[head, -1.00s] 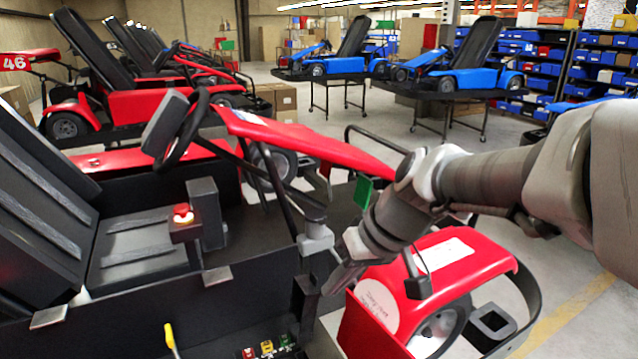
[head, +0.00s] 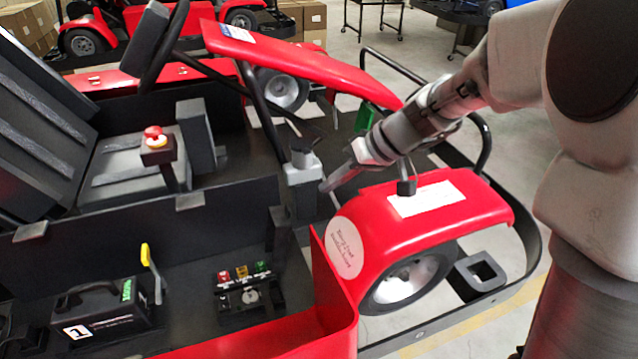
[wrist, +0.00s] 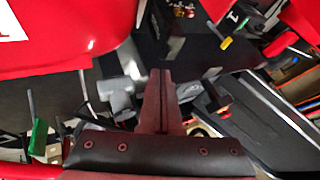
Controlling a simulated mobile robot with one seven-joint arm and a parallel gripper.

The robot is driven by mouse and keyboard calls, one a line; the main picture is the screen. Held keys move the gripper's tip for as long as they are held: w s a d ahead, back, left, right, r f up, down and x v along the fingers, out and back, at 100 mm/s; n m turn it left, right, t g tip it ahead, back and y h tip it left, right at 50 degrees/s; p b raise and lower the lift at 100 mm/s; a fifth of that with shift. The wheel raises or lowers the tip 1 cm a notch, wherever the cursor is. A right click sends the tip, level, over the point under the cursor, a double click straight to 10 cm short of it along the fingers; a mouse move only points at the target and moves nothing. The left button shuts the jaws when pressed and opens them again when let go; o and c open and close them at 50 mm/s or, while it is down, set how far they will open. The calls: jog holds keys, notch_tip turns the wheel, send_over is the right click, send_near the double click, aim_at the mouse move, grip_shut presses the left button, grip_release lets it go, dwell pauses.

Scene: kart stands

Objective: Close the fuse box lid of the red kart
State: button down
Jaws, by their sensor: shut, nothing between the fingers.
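The red kart (head: 290,55) fills the head view, with its open side bay nearest me. I cannot make out for certain which part is the fuse box or its lid. A small panel with red, yellow and green parts (head: 243,285) sits in the bay. A black box marked 1 (head: 95,318) lies left of it, beside a yellow lever (head: 150,262). My gripper (head: 326,186) is shut and empty, pointing down-left just right of a grey block with a black cap (head: 302,172). In the wrist view my closed fingers (wrist: 160,76) show mid-frame, above dark kart parts.
The red front fender (head: 425,212) and its wheel lie just below my arm. A green part (head: 364,117) stands behind my wrist. A black tube bumper (head: 525,235) curves around the front. A red button post (head: 155,145) rises by the seat.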

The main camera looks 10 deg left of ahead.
jog(key=x, duration=1)
jog(key=shift+w+p, duration=0.15)
jog(key=shift+p, duration=0.15)
jog(key=shift+a, duration=0.25)
